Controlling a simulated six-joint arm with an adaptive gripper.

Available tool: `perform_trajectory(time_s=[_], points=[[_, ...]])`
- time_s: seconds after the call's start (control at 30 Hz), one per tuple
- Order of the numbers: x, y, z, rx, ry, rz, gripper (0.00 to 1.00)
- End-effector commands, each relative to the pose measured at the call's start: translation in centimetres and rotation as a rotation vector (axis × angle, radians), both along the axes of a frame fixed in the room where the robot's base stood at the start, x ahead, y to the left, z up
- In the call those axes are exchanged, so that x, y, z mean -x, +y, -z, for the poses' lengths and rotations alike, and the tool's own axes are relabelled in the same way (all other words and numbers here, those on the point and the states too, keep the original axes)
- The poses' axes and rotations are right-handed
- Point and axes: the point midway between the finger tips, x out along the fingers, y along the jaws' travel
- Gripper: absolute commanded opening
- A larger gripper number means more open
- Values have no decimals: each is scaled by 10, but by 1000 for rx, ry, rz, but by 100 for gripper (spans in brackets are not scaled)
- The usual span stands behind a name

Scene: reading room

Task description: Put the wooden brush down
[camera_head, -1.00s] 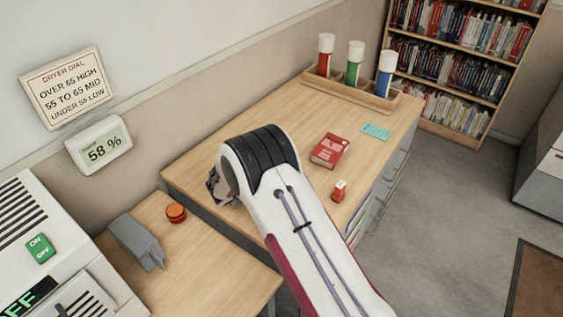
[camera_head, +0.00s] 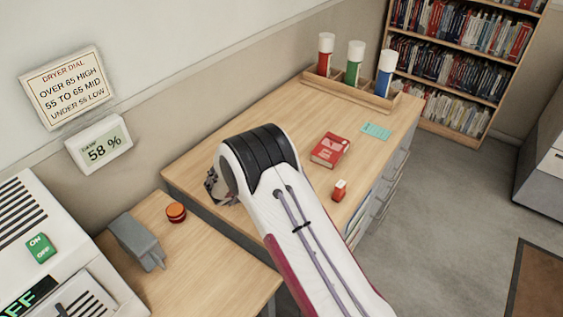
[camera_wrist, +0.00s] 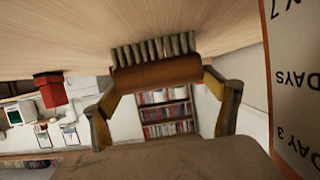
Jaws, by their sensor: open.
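The wooden brush (camera_wrist: 155,74) shows in the wrist view, which is upside down. It has an orange-brown wooden back and a row of pale bristles that point toward the wooden tabletop (camera_wrist: 60,35). The bristles appear to meet the tabletop. My gripper (camera_wrist: 160,82) is open, with one finger at each end of the brush back. Whether the fingertips still touch it I cannot tell. In the head view my arm hides the brush and most of my gripper (camera_head: 213,187), which is low over the near left part of the desk (camera_head: 265,110).
A red book (camera_head: 330,150), a small red box (camera_head: 339,190) and a teal card (camera_head: 376,131) lie right of my arm. A wooden rack (camera_head: 350,92) with capped tubes stands at the back. An orange-red disc (camera_head: 176,212) and grey device (camera_head: 137,242) are left. A lettered panel (camera_wrist: 295,80) stands close by.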

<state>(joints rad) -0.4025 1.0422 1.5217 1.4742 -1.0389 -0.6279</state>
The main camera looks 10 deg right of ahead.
Motion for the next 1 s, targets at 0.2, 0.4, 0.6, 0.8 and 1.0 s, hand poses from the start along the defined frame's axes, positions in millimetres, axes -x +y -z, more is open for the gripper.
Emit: perform_trajectory(time_s=[0.2,0.4,0.6,0.8,1.0], points=[[16,17,-10,-2,0,-3,87],[16,17,-35,-3,-3,1,87],[16,17,-60,-2,-2,0,87],[16,16,-75,-1,-1,0,87],[16,16,-79,0,0,0,87]])
